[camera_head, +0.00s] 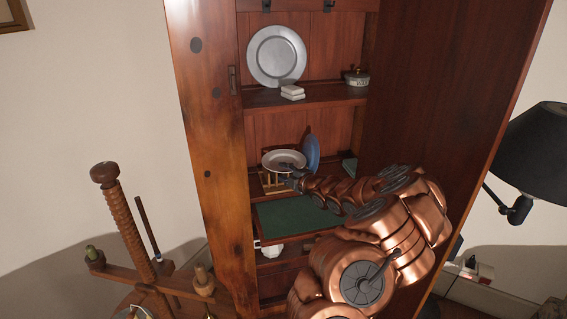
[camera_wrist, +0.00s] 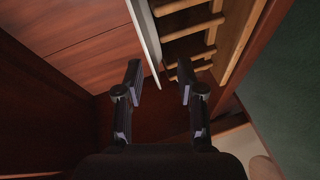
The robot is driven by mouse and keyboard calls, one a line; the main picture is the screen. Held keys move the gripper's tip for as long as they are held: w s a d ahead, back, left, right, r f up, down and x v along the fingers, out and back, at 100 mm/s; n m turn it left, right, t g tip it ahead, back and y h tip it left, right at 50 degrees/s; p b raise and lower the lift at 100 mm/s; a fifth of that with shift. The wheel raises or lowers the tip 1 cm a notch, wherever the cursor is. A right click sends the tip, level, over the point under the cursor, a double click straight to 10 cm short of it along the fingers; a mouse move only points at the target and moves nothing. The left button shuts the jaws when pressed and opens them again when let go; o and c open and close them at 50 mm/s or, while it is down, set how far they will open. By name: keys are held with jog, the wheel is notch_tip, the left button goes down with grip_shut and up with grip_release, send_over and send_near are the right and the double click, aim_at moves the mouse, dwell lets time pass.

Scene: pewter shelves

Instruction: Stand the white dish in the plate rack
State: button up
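The white dish (camera_head: 284,157) lies roughly level in the head view, on or just over the wooden plate rack (camera_head: 272,184) on the middle shelf. In the wrist view the dish (camera_wrist: 146,32) shows edge-on, as a thin pale strip beside the dowels of the rack (camera_wrist: 245,38). My gripper (camera_wrist: 160,82) is open. The near end of the dish's rim lies in the gap between the fingertips, closer to the left finger; I cannot tell whether they touch. In the head view my gripper (camera_head: 290,177) is small and dark at the dish's near edge.
A blue plate (camera_head: 312,150) stands upright behind the dish, to its right. A pewter plate (camera_head: 277,56), white blocks (camera_head: 292,92) and a lidded pot (camera_head: 356,77) are on the shelf above. A green panel (camera_head: 295,216) lies below. The cabinet's sides (camera_head: 205,130) bound the space.

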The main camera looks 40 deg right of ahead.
jog(key=shift+w, duration=0.1)
jog(key=shift+c, duration=0.2)
grip_shut()
dwell(0.4)
